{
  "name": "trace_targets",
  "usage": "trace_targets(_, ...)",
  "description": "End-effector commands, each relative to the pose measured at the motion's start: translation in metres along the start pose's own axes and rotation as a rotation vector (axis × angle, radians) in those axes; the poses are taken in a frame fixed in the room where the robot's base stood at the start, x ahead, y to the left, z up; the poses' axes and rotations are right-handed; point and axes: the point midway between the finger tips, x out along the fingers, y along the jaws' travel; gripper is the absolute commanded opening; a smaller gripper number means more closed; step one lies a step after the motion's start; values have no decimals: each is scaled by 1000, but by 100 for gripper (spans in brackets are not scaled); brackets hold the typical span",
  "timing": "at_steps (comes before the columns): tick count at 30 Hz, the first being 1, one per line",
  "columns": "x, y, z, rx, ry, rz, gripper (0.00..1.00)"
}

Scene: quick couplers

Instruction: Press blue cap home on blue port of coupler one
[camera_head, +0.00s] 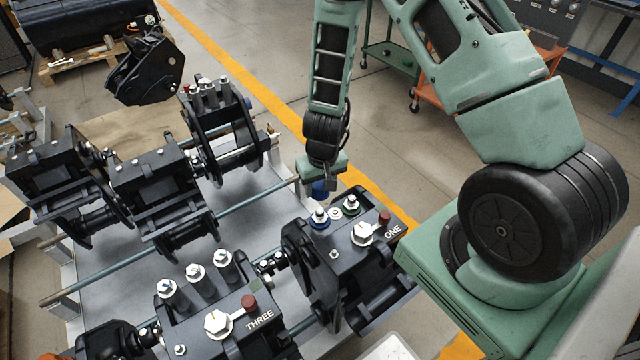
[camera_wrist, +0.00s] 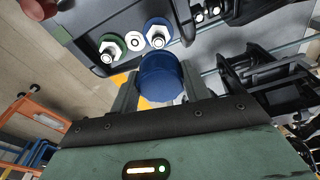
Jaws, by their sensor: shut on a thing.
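My gripper (camera_head: 322,180) is shut on the blue cap (camera_head: 320,188), just behind and above coupler one (camera_head: 352,240). In the wrist view the blue cap (camera_wrist: 161,78) sits between the two fingers. The blue port (camera_head: 320,217) is a silver fitting with a blue ring on top of coupler one, a short way in front of the cap; it also shows in the wrist view (camera_wrist: 158,36). Cap and port look apart. A green-ringed port (camera_head: 351,206) stands to its right, with a small pale fitting between them.
Coupler one has a lever with a red knob (camera_head: 384,217) beside its ports. Coupler three (camera_head: 222,318) stands at front left with several capped posts. Other black couplers (camera_head: 150,185) fill the back of the grey table (camera_head: 130,290).

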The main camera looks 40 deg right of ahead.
Motion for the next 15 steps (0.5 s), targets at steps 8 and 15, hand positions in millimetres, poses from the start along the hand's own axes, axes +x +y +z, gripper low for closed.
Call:
trace_targets(8,11,0,3,0,0,0,30)
trace_targets(15,33,0,6,-1,0,0,30)
